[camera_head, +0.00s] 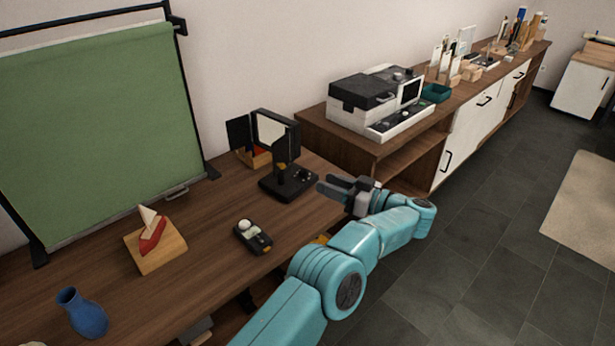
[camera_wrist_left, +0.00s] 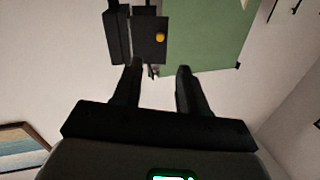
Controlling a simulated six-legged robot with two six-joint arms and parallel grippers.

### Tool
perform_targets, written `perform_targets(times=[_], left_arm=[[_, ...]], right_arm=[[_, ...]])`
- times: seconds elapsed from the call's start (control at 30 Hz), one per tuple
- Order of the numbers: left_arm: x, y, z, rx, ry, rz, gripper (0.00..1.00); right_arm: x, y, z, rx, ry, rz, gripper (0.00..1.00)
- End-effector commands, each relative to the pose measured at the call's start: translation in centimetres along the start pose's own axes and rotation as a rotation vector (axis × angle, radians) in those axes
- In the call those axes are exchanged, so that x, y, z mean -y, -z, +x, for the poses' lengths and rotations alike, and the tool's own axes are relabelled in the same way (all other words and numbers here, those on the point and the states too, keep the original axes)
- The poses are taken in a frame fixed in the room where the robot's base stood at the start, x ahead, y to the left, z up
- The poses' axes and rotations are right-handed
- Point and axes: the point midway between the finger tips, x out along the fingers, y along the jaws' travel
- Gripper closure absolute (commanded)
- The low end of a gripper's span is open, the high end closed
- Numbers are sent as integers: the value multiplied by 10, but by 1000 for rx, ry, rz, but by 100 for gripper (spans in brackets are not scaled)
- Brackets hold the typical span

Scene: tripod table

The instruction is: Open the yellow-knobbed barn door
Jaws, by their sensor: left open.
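A small black lamp with barn doors (camera_head: 272,132) stands on the wooden table (camera_head: 205,228). One dark flap (camera_head: 238,133) sticks out to its left around a pale panel; another dark flap is at its right. In the left wrist view a dark flap (camera_wrist_left: 149,42) carries a round orange-yellow knob (camera_wrist_left: 160,37). The knob does not show clearly in the head view. My left gripper (camera_head: 322,184) is open and empty, right of the lamp's base and apart from it. Its two fingers (camera_wrist_left: 160,68) show below the flap in the wrist view. My right gripper is out of view.
A green backdrop (camera_head: 95,130) stands behind the table. A printer-like machine (camera_head: 378,105) stands on the sideboard behind.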

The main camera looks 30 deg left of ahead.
Motion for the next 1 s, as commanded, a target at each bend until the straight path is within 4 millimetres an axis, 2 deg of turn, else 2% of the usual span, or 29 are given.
perform_targets(times=[0.03, 0.1, 0.33, 0.83, 0.93, 1.0], left_arm=[[0, -1, -12, -1, -2, -1, 58], [0, -1, -23, 0, -1, -1, 58], [0, 0, -41, 0, 1, 1, 58], [-2, 0, -40, -9, -10, 1, 58], [-17, -1, -32, -65, -86, -8, 58], [-37, -7, -25, -126, -205, -12, 58]], right_arm=[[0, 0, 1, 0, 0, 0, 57], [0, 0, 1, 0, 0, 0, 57], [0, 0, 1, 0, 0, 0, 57], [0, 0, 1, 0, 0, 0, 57], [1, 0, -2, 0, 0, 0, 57], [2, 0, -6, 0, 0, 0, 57]])
